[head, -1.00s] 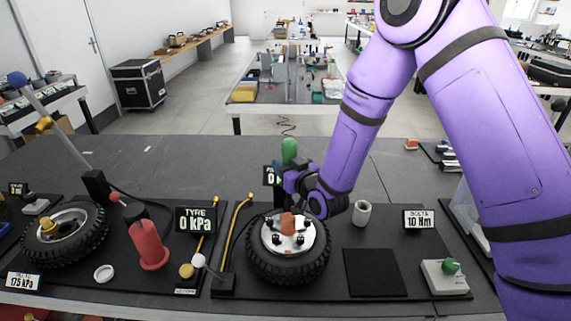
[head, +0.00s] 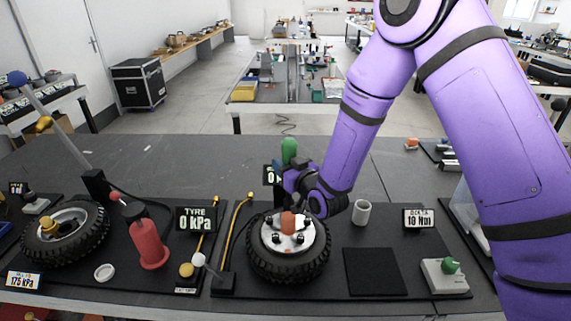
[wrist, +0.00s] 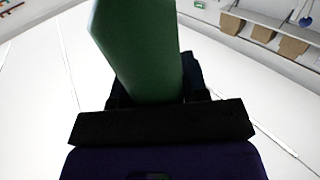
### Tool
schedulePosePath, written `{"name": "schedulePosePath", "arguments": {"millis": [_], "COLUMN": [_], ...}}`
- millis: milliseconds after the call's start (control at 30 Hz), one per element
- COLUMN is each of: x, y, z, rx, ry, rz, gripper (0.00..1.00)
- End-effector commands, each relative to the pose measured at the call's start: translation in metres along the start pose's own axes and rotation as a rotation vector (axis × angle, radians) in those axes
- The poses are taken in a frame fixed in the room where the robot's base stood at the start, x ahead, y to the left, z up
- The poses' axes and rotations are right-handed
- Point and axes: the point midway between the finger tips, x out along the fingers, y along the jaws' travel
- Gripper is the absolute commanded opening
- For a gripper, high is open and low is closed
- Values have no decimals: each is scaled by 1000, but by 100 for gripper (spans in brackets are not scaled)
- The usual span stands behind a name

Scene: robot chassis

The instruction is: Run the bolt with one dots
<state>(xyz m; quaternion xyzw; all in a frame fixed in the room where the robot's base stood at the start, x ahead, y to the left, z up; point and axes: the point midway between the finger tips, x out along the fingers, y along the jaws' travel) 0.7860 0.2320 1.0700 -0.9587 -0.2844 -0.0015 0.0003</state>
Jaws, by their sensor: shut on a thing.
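My gripper (head: 292,182) is shut on a green-handled tool (head: 289,150), held upright over the right wheel. The green handle also fills the upper middle of the wrist view (wrist: 140,50), with the dark jaws around its lower part. The right wheel (head: 262,265) lies flat, a black tyre with a pale hub (head: 312,233). Dark bolts (head: 301,239) stand on the hub, and an orange piece (head: 288,222) sits at its middle, below my gripper. I cannot tell whether the tool touches a bolt. The dot marks are too small to read.
A pale cup (head: 361,212) and a bolts display (head: 418,219) stand right of the wheel, with a green knob (head: 450,266) on a box. A black square pad (head: 375,272) is bare. A red pump (head: 148,243) and another wheel (head: 62,237) are at left.

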Motion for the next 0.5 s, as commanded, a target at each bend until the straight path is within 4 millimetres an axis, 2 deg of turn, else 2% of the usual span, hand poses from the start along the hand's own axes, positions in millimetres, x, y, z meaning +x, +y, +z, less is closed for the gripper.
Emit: {"name": "schedulePosePath", "arguments": {"millis": [133, 500], "x": [0, 0], "y": [0, 0], "z": [-5, -42], "rx": [1, 0], "ry": [-4, 1], "rz": [0, 0], "gripper": [12, 12]}}
